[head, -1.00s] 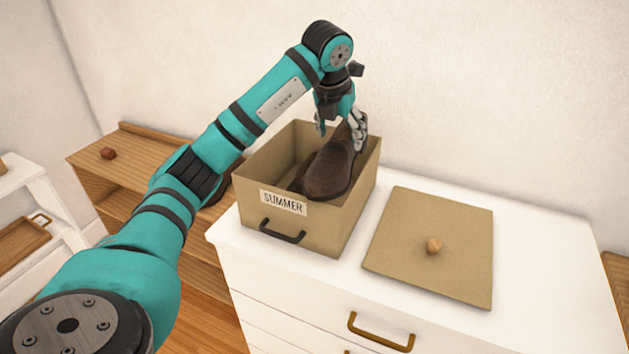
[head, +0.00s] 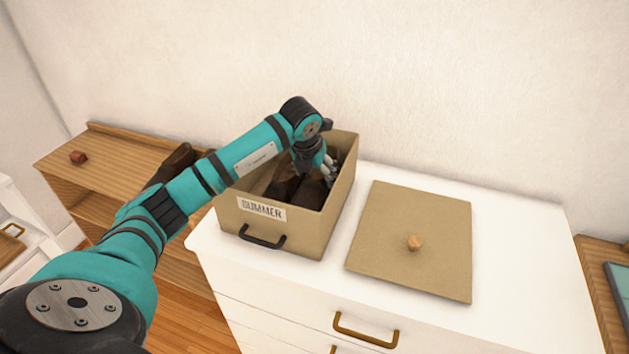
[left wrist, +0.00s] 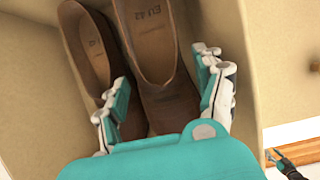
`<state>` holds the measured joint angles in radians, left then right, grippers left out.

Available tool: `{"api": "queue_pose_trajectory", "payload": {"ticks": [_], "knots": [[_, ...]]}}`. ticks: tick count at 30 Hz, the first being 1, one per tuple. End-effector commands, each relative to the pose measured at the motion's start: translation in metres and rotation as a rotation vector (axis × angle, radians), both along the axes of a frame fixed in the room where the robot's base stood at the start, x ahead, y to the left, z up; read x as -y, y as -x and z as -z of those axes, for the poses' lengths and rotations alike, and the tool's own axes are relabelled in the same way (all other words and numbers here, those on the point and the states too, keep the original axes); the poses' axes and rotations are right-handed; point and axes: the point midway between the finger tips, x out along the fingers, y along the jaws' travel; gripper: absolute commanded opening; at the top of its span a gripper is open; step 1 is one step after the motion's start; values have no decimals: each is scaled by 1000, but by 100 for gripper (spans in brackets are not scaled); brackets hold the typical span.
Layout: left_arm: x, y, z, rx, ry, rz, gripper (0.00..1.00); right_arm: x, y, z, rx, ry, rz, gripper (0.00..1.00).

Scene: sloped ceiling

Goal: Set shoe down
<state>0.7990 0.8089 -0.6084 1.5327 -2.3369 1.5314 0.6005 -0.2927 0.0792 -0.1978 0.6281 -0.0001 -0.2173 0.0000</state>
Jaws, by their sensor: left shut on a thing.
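The tan box (head: 300,237) labelled SUMMER stands uncovered on the white dresser. My left gripper (head: 318,172) reaches down inside the box and is shut on a brown shoe (head: 313,194). The left wrist view shows this held shoe (left wrist: 148,45) between the fingers, with a second brown shoe (left wrist: 88,48) beside it on the left, also in the box. Both insoles face up. Whether the held shoe's sole touches the box floor is hidden. A small teal and dark part, seemingly my right gripper (left wrist: 275,158), shows at the lower right edge of the left wrist view.
The square tan lid (head: 410,205) with a wooden knob lies on the dresser (head: 515,260), right of the box. A wooden shelf unit (head: 110,150) at the left holds a small reddish object (head: 78,157) and a dark brown item (head: 172,164) partly behind my arm.

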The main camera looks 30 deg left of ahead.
Motion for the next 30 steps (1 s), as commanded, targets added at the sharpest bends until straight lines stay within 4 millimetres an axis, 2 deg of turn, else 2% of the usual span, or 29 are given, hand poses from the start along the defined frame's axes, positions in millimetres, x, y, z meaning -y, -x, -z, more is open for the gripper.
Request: {"api": "queue_pose_trajectory", "payload": {"ticks": [3, 9, 15, 16, 18, 26, 30], "knots": [[0, 1, 14, -3, -1, -1, 12, -7, -5, -7, 7, -9, 1, 40], [-1, 0, 36, 0, -2, -1, 12, -6, 5, -12, -9, -7, 0, 40], [0, 0, 39, -1, -1, 0, 12, -2, 17, -10, -27, -1, -2, 40], [0, 1, 40, -3, -1, -1, 72, -1, 17, -10, -29, 0, -2, 40], [0, 1, 40, -3, -1, -1, 80, 1, 18, -10, -29, 3, -3, 40], [0, 1, 38, -1, -2, -1, 80, 4, 14, -10, -23, 7, -4, 40], [0, 3, 29, 3, -2, 0, 80, 4, 11, -5, -19, 6, -5, 40]]}}
